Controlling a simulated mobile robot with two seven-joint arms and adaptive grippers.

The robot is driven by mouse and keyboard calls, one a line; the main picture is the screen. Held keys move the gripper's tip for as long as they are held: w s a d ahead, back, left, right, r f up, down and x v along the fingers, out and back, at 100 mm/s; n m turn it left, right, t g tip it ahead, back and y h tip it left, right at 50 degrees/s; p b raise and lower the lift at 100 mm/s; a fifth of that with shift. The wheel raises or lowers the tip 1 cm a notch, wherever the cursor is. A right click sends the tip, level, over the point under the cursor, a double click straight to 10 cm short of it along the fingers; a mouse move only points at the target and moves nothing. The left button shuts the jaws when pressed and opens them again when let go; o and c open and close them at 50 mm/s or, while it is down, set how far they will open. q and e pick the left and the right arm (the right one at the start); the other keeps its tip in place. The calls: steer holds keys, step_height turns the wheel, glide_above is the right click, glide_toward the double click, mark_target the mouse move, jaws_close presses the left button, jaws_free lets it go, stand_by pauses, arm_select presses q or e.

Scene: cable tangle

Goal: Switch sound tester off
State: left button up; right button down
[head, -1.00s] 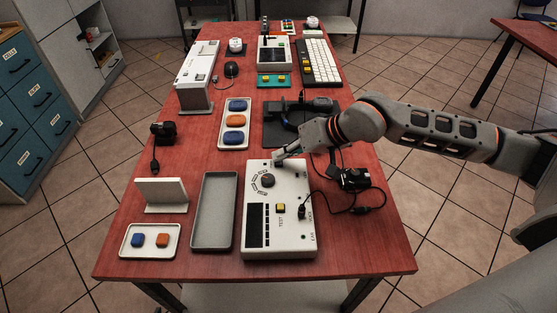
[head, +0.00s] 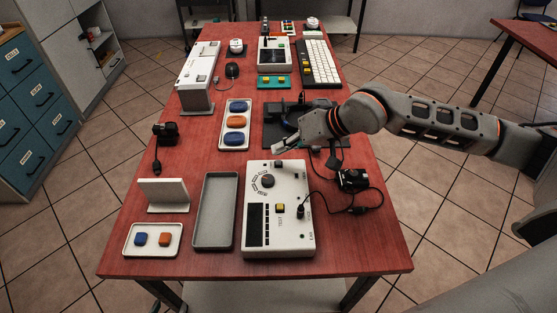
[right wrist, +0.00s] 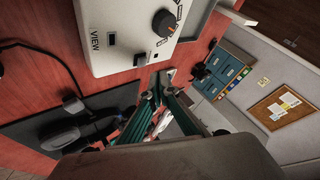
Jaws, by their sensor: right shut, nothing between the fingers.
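The sound tester (head: 285,240) is a white box at the near middle of the table, with a dial (head: 267,181), a yellow button (head: 280,208) marked TEST and a small dark switch (head: 278,165) at its far end. A cable is plugged into its right side of the top. My right gripper (head: 276,150) is shut and empty, just beyond the tester's far edge and apart from the switch. In the right wrist view, the gripper (right wrist: 160,76) shows beside the tester (right wrist: 115,18), close to a dark switch (right wrist: 139,60) and the dial (right wrist: 164,23). My left gripper is not in view.
A grey tray (head: 206,244) and a small tray (head: 133,250) with two blocks lie left of the tester. A black adapter (head: 353,179) and cables lie to its right. A black stand (head: 273,125) is behind the gripper. The table's near right corner is bare.

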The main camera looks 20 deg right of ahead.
mark_target(281, 162)
arm_select(q)
steer(key=shift+w+r+p, duration=0.2)
steer(key=shift+r+p, duration=0.35)
steer(key=shift+r, duration=0.3)
steer(key=shift+w+r+p, duration=0.2)
steer(key=shift+r+p, duration=0.35)
steer(key=shift+r, duration=0.3)
arm_select(e)
steer(key=shift+r, duration=2.55)
